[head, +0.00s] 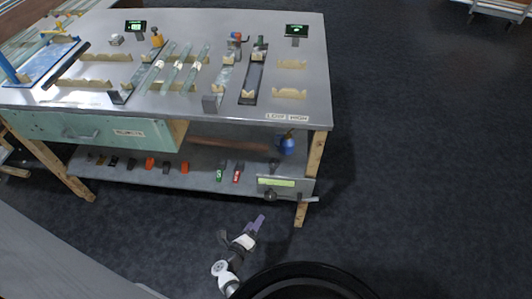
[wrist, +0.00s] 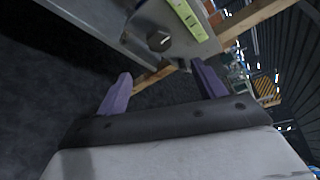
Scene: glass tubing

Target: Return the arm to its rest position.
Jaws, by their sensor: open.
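My gripper (head: 255,227) is low in front of the workbench, over the dark floor, near the bench's front right leg. In the wrist view its two purple fingers (wrist: 160,86) stand wide apart with nothing between them. The arm below it is partly hidden by a black round part of my own body at the bottom of the head view.
The metal-topped workbench (head: 185,105) holds glass tubes (head: 178,66) on wooden supports and two small displays. Its lower shelf (head: 205,178) bears several small coloured items and a blue flask (head: 287,144). A wooden leg (head: 310,165) stands close to my gripper. Floor (head: 430,150) to the right is clear.

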